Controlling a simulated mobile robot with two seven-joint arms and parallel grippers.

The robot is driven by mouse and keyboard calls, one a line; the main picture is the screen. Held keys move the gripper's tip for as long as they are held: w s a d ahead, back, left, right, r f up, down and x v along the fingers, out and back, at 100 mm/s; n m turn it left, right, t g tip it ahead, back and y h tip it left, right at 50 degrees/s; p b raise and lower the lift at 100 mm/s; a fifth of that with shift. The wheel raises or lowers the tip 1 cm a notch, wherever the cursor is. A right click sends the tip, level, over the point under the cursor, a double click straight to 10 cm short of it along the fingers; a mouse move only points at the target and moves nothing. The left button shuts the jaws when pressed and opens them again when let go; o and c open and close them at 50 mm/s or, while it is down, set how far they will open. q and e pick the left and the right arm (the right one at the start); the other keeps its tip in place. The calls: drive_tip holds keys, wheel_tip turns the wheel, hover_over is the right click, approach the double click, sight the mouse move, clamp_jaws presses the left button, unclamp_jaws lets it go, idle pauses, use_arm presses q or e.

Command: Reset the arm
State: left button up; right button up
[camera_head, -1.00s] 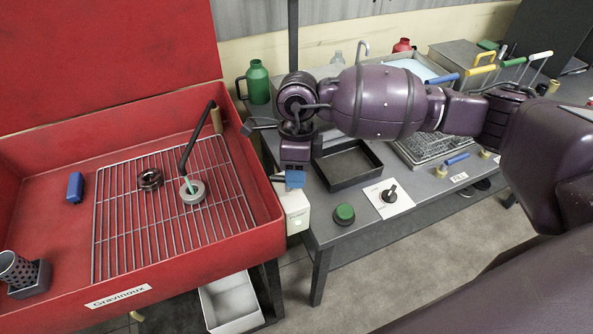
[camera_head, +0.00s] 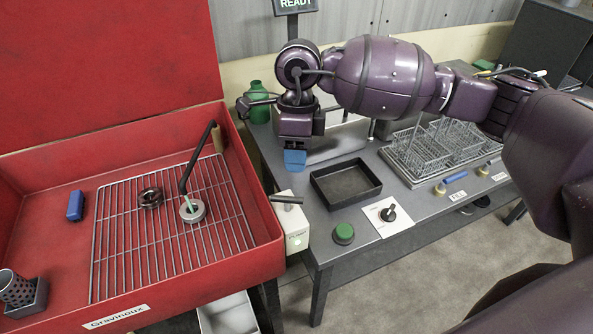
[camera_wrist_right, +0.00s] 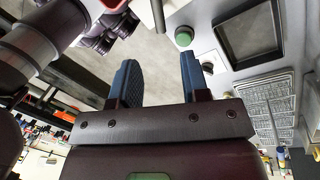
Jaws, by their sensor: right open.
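My right arm reaches in from the right in the head view, above the grey bench (camera_head: 375,232). My left gripper is not in the head view.
The red basin (camera_head: 262,200) with a wire rack stands at left. On the bench are a black tray (camera_head: 373,190), a green button (camera_head: 343,233), a black knob (camera_head: 388,213) and wire baskets (camera_head: 440,150). A green bottle (camera_head: 258,100) stands behind.

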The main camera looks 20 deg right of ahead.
drive_tip(key=shift+w+d+r, duration=0.1)
drive_tip(key=shift+w+r, duration=0.05)
drive_tip(key=shift+r, duration=0.6)
